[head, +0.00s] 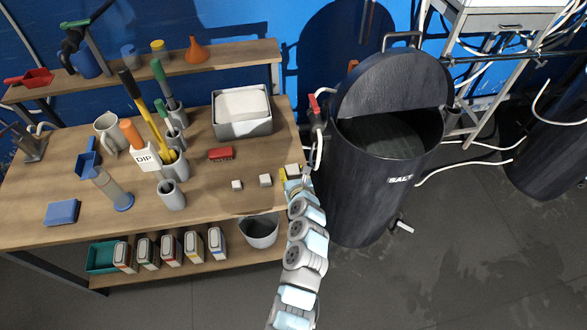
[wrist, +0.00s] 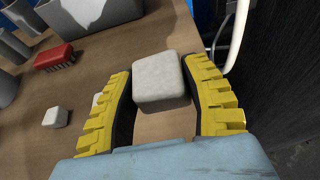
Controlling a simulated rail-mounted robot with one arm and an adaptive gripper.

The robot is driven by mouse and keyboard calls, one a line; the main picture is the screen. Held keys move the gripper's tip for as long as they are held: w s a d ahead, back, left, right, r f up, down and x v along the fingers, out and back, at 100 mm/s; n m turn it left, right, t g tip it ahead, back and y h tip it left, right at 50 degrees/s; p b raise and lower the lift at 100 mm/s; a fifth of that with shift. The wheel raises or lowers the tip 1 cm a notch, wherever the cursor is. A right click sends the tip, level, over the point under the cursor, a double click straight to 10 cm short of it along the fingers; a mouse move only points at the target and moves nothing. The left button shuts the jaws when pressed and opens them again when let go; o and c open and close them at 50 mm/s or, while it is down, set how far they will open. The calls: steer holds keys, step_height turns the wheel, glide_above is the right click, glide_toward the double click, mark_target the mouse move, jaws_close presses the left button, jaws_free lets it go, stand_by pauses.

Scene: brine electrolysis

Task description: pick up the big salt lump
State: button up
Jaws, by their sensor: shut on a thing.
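The big salt lump (wrist: 160,80) is a pale, rounded block between the two yellow fingers of my gripper (wrist: 163,72) in the wrist view. My gripper is shut on it. In the head view the lump (head: 292,170) shows at the right end of the workbench, with my gripper (head: 292,178) at its near side. I cannot tell whether it rests on the bench or is slightly raised. Two smaller lumps sit to its left, a middle one (head: 265,180) and a small one (head: 237,184). In the wrist view the left finger partly hides the middle one.
The wooden workbench (head: 215,205) holds a red brush (head: 221,153), a grey tub with white contents (head: 242,113) and holders with tools. A dark drum marked SALT (head: 365,190), its lid raised, stands just right of the bench. A white hose (head: 318,150) hangs between them.

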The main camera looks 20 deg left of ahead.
mark_target(291, 168)
steer(key=s+r, duration=0.1)
steer(key=r, duration=0.1)
steer(key=shift+s+d+r+p, duration=0.3)
steer(key=shift+s+d+r, duration=0.05)
steer(key=s+d+r, duration=0.2)
steer(key=s+r, duration=0.2)
steer(key=s, duration=0.5)
steer(key=shift+d+r+p, duration=0.15)
steer(key=shift+d+p, duration=0.15)
steer(key=shift+p, duration=0.1)
steer(key=shift+s, duration=0.1)
